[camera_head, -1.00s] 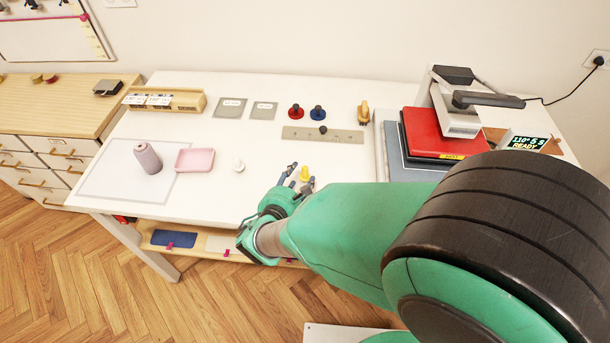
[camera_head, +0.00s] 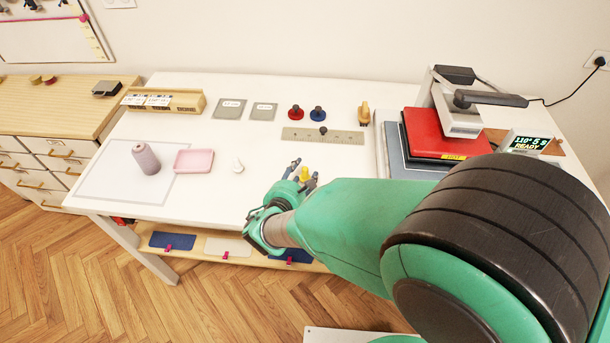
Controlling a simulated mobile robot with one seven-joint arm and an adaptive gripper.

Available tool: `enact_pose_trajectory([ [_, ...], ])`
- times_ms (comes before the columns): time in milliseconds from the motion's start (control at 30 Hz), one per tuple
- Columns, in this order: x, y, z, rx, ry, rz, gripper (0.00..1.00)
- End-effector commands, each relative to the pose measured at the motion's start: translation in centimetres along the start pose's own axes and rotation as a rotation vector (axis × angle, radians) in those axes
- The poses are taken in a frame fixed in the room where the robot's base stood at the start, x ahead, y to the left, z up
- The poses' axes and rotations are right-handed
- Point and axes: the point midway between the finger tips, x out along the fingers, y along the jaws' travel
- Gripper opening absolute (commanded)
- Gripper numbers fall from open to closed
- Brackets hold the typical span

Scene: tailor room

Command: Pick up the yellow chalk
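The yellow chalk (camera_head: 304,173) stands on the white table near its front edge. My gripper (camera_head: 301,173) reaches in from the front with its fingers apart, one on the left of the chalk and one on the right. The chalk is between or just beyond the fingertips; I cannot tell whether either finger touches it. The chalk's lower part is partly hidden by the gripper.
A white chalk-like piece (camera_head: 238,165) stands to the left, beside a pink tray (camera_head: 194,160) and a thread cone (camera_head: 146,158). A ruler (camera_head: 345,138) lies behind the chalk. A red heat press (camera_head: 440,138) stands at the right. The table between is clear.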

Motion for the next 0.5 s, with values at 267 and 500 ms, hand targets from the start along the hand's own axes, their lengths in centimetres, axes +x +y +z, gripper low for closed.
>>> enact_pose_trajectory([
  [267, 0.0, 0.0, -0.01, 0.0, 0.0, 0.0, 0.11],
  [500, -0.01, 0.0, 0.02, 0.0, 0.0, 0.0, 0.11],
])
